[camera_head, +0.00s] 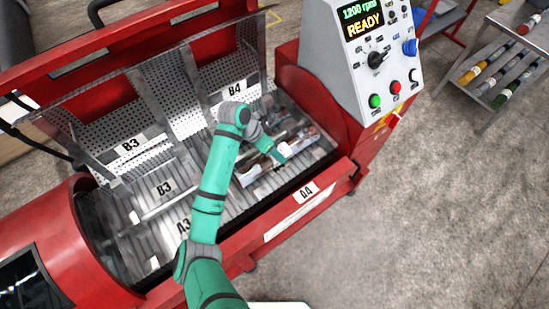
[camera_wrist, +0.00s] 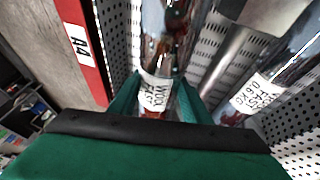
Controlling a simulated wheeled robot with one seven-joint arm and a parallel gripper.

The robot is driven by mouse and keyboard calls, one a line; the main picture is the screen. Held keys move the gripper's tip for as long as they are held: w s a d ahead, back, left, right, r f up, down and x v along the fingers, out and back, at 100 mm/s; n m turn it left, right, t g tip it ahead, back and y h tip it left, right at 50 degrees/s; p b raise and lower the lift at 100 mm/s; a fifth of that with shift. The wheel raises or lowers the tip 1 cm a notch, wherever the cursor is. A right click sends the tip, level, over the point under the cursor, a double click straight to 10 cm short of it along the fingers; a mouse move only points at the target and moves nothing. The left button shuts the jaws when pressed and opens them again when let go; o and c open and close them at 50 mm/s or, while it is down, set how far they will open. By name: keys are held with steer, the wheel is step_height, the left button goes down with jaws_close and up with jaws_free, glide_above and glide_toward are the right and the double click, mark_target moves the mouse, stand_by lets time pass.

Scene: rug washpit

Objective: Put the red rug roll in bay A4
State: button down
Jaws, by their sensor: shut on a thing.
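My gripper (camera_head: 281,158) is down inside the drum of the red machine, on the side by the A4 label (camera_head: 306,191). It is shut on a rug roll in clear wrap with a white label (camera_wrist: 156,92), which shows reddish through the wrap. I take this to be the red rug roll; in the head view it lies low along bay A4 (camera_head: 250,178), partly hidden by my gripper. In the wrist view the A4 label (camera_wrist: 78,45) is on the red front edge to its left. Whether the roll touches the bay floor I cannot tell.
A second wrapped roll with a white label (camera_wrist: 250,94) lies to the right, past a metal bar (camera_wrist: 228,60). The perforated lid (camera_head: 190,100) stands open behind. A control panel (camera_head: 372,55) reads READY. A rack (camera_head: 490,112) at the right holds several rolls.

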steer(key=shift+f, duration=2.55)
steer(key=shift+f, duration=0.1)
steer(key=c, duration=1)
jaws_free()
steer(key=v, duration=1.2)
steer(key=shift+s, duration=0.1)
